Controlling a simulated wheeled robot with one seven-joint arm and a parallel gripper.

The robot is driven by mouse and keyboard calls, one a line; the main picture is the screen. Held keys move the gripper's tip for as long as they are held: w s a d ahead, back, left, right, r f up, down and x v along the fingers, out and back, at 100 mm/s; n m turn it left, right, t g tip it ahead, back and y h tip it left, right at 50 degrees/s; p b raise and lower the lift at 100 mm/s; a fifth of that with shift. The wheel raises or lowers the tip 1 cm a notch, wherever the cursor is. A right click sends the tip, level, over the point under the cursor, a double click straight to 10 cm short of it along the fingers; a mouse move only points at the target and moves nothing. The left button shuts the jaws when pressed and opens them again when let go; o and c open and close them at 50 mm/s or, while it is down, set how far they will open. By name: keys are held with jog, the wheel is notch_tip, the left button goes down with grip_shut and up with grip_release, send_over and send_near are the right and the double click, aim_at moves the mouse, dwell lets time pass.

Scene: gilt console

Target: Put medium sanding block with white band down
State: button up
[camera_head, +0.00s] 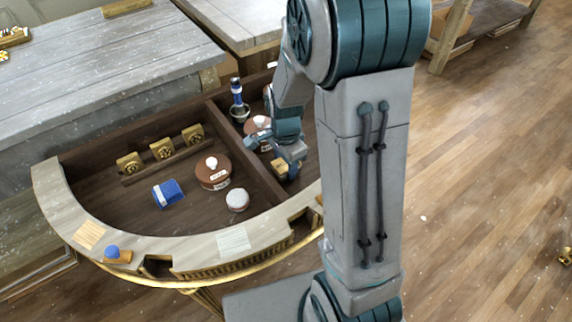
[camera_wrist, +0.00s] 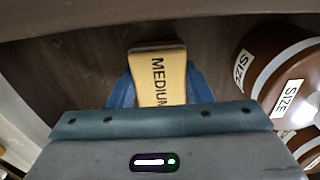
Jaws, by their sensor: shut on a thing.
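The medium sanding block is a tan block with the word MEDIUM on its face; it shows in the wrist view (camera_wrist: 158,68) and small in the head view (camera_head: 280,168). I cannot see a white band on it. My gripper (camera_wrist: 158,92) is shut on it, with a blue finger on either side. In the head view my gripper (camera_head: 287,160) is low inside the right compartment of the curved console (camera_head: 62,200). In the wrist view the block is over dark wood; I cannot tell whether it touches the floor.
A brown lidded tin (camera_head: 258,124) and a blue bottle (camera_head: 237,90) stand close to my gripper. A divider (camera_head: 245,165) separates the left compartment, which holds a blue block with a pale band (camera_head: 168,193), another brown tin (camera_head: 213,178), a white-topped jar (camera_head: 237,201) and three gold blocks (camera_head: 162,149).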

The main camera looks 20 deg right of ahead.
jog(key=shift+f, duration=0.2)
